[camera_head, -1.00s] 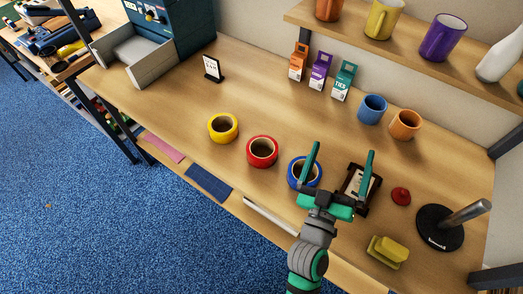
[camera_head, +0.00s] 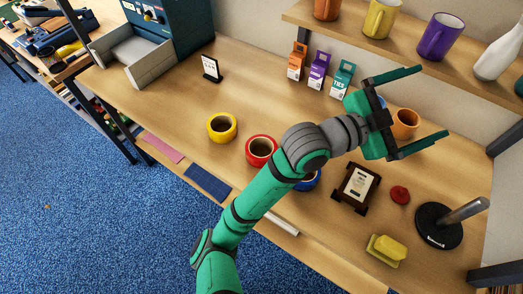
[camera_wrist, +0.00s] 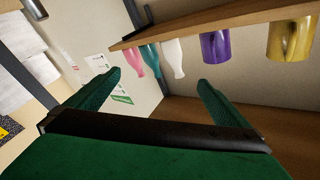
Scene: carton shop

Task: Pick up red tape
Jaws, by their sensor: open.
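The red tape roll (camera_head: 261,151) lies flat on the wooden table in the head view, between the yellow tape roll (camera_head: 222,128) and the blue tape roll (camera_head: 308,181). My arm partly covers the blue roll and touches the edge of the red roll in the picture. My gripper (camera_head: 432,103) is open and empty, up and to the right of the red tape, in front of the blue and orange mugs. In the wrist view, my gripper's fingers (camera_wrist: 158,84) are spread with nothing between them. No tape shows in the wrist view.
A shelf (camera_head: 372,48) with mugs and a white bottle runs above the table's back. The orange mug (camera_head: 405,124), several small boxes, a framed card (camera_head: 356,188), a red knob-like object (camera_head: 399,195) and a yellow sponge-like block (camera_head: 386,250) stand around. The table left of the boxes is fairly clear.

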